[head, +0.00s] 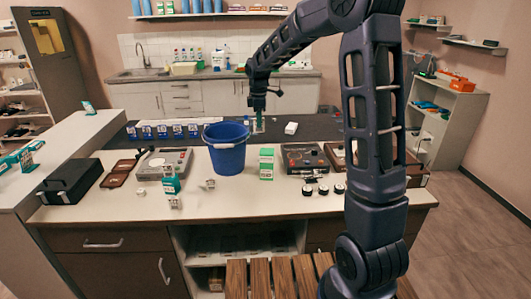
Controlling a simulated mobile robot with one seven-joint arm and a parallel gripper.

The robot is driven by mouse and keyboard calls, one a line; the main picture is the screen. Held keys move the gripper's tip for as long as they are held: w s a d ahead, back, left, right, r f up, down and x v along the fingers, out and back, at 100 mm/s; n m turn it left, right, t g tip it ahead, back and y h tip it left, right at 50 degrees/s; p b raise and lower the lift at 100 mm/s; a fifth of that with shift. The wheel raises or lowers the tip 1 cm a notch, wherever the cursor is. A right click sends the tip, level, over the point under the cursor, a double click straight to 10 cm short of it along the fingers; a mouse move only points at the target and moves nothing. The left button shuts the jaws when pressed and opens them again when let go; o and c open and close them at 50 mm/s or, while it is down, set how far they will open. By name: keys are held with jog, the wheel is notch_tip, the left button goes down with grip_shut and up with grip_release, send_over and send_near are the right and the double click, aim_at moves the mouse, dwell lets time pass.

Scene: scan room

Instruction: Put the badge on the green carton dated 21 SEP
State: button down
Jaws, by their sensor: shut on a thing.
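My gripper (258,126) hangs pointing down above the dark rear strip of the counter, behind and right of the blue bucket. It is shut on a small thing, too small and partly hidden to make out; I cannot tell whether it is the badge. A green and white carton (266,164) stands upright on the pale counter right of the bucket, nearer than my gripper and apart from it. No date is legible. I cannot pick out a badge elsewhere.
The blue bucket (226,148) stands mid-counter. The counter's front middle is mostly clear.

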notch_tip(320, 180, up, 7)
send_over(267, 151)
jog(key=f, duration=1.9)
jog(key=shift+w+f, duration=0.2)
jog(key=c, duration=1.5)
grip_release()
jog(key=shift+f, duration=0.15)
jog(key=shift+o, duration=0.2)
